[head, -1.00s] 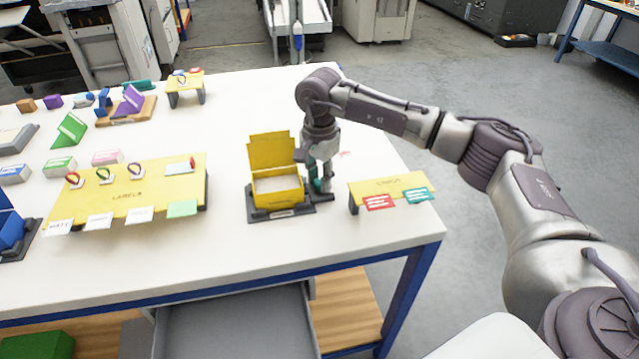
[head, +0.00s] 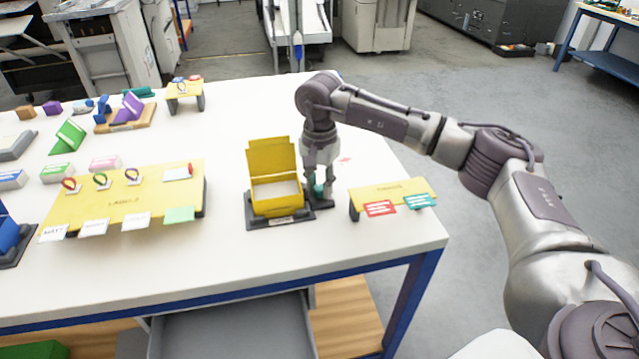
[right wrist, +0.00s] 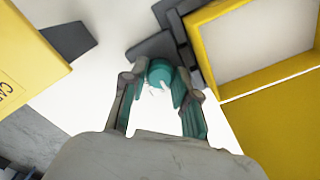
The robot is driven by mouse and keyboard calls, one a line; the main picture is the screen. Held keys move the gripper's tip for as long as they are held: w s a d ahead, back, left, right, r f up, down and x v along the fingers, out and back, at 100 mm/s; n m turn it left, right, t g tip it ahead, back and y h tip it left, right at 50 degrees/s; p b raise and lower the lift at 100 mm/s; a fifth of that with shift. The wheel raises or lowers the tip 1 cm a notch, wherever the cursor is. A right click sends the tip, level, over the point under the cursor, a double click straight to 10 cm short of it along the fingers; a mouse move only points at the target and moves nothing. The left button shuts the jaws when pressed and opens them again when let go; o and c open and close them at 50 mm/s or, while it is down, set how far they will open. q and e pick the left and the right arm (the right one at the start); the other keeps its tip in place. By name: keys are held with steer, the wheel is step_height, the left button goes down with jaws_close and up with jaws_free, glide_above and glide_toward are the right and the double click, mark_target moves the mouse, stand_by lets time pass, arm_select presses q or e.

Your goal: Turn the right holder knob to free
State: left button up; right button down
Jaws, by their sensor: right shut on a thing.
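The right holder knob (head: 319,191) is a small teal knob on a dark base at the right side of the yellow box's holder (head: 296,220). In the right wrist view the knob (right wrist: 160,70) has a white mark on its top. My right gripper (head: 319,185) points down over it, and in the right wrist view its two fingers (right wrist: 158,84) are shut on the knob's sides. The open yellow box (head: 291,207) sits in the holder with its lid raised. I cannot read the knob's setting. My left gripper is not in view.
A yellow card stand (head: 365,193) with red and teal cards stands close to the right of my gripper. A yellow labels stand (head: 150,205) is to the left. The white table (head: 350,265) is clear in front of the holder.

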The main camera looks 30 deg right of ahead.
mark_target(320, 187)
steer(key=c, duration=0.9)
jaws_free()
steer(key=shift+r, duration=0.1)
steer(key=shift+r, duration=0.1)
step_height(320, 187, up, 12)
steer(key=shift+f, duration=0.1)
steer(key=shift+f, duration=0.1)
